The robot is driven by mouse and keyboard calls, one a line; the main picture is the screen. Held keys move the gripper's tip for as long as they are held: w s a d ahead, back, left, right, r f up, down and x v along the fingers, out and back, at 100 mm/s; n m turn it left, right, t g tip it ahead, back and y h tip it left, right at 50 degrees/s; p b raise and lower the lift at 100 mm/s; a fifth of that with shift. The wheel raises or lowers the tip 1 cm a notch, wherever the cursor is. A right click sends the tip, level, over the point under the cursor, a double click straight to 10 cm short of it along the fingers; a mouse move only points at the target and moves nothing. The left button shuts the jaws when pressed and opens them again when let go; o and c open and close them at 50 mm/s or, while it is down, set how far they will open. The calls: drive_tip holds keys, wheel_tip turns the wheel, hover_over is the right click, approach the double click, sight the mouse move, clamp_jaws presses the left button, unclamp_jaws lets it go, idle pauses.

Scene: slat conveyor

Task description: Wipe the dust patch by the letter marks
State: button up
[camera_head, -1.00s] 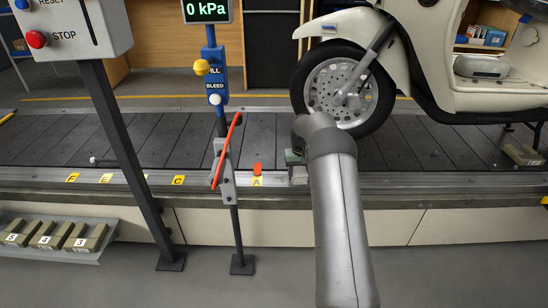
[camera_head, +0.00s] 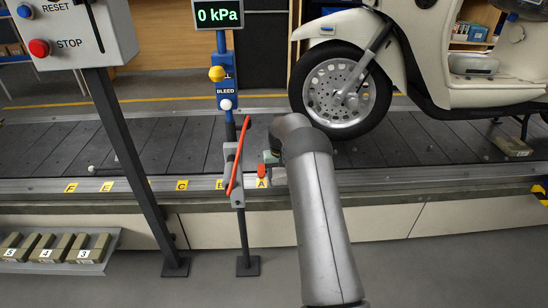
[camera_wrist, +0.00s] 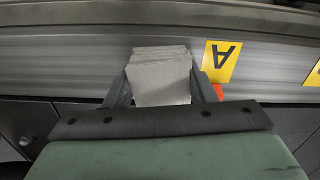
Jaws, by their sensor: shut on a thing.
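My gripper (camera_wrist: 160,92) is shut on a pale grey block-like pad (camera_wrist: 160,72), with one finger on each side of it. The pad is over the metal side rail of the conveyor, just left of the yellow letter A mark (camera_wrist: 222,60) in the wrist view. I cannot tell whether the pad touches the rail. In the head view my gripper is partly hidden behind my arm, just right of the A mark (camera_head: 262,183). The C mark (camera_head: 182,185) and other letter marks run leftward along the rail. I cannot make out a dust patch.
A small orange-red piece (camera_head: 262,171) sits at the A mark, close to my gripper. A gauge stand with a red lever (camera_head: 238,155) stands close on the left. A stop-button box (camera_head: 80,32) on a post is farther left. A cream scooter (camera_head: 425,60) stands on the slats.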

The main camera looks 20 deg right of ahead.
drive_tip(key=shift+r+p, duration=2.5)
drive_tip(key=shift+r, duration=1.55)
